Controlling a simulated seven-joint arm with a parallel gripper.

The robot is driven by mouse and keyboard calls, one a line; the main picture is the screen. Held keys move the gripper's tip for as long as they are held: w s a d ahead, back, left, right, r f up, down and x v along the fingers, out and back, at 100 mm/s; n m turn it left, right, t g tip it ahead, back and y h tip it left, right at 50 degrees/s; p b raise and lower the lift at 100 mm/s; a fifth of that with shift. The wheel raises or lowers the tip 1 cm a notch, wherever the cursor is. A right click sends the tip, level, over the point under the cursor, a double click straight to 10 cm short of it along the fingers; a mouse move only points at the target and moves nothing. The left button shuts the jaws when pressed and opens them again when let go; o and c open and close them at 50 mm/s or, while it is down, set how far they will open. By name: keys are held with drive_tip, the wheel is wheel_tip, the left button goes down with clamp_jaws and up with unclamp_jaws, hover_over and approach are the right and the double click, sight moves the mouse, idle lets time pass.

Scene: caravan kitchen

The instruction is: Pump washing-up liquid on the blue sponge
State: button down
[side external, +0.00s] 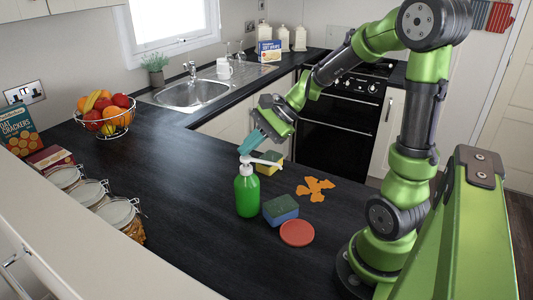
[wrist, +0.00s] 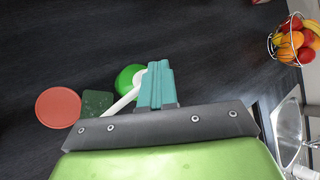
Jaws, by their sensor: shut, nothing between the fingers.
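The green washing-up liquid bottle (side external: 247,195) stands upright on the dark worktop, with a white pump head and a long spout (side external: 266,161) pointing right. The blue sponge (side external: 281,211), topped by a dark green scouring layer, lies just right of the bottle. In the wrist view its green top (wrist: 97,103) shows beside the bottle (wrist: 127,78), near the spout's end. My gripper (side external: 247,146) is shut and empty, its teal fingers pointing down above the pump head. In the wrist view the fingers (wrist: 157,80) partly hide the pump head; I cannot tell whether they touch.
A yellow sponge (side external: 268,164) lies behind the bottle, an orange flat mat (side external: 315,188) to the right, and a red disc (side external: 297,233) in front of the blue sponge. Jars (side external: 92,192) and a fruit basket (side external: 105,113) stand left. The worktop left of the bottle is clear.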

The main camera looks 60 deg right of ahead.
sight(250, 157)
drive_tip(key=shift+f, duration=0.1)
idle(0.3)
drive_tip(key=shift+f, duration=0.4)
drive_tip(key=shift+r, duration=0.15)
drive_tip(key=shift+s+r, duration=0.1)
drive_tip(key=shift+r, duration=3.25)
idle(0.4)
